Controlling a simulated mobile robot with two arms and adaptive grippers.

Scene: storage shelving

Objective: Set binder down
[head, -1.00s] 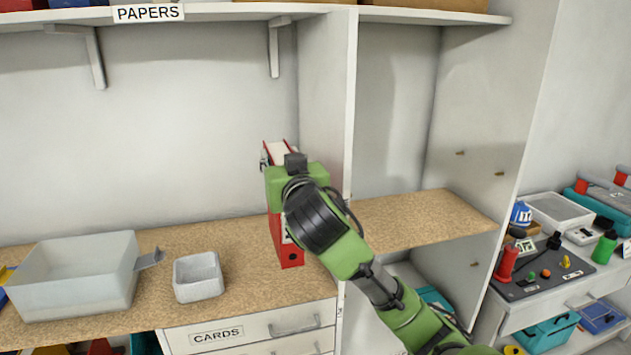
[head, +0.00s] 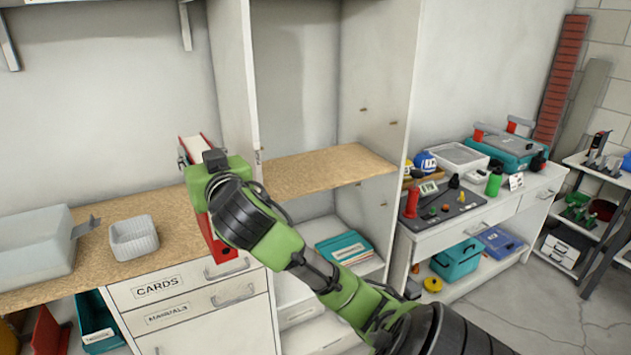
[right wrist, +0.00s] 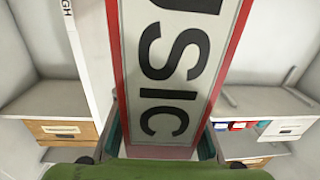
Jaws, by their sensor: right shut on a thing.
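My right gripper (head: 190,158) is shut on a red binder (head: 214,240) and holds it upright; my green hand hides its middle. The binder's white paper edges show at the top, and its lower end overlaps the front edge of the wooden counter (head: 150,190) and the drawer front. I cannot tell its exact height over the counter. In the right wrist view the binder's spine (right wrist: 172,60) fills the middle, with a red border and large dark letters ending in "SIC", and the gripper's pads (right wrist: 160,150) sit at both sides. My left gripper is not in view.
A translucent bin (head: 30,245) and a small white basket (head: 134,238) stand on the counter at left. A white upright panel (head: 236,80) is just right of the binder. The wooden shelf (head: 325,172) beyond it is bare. A cluttered workbench (head: 450,225) stands farther right.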

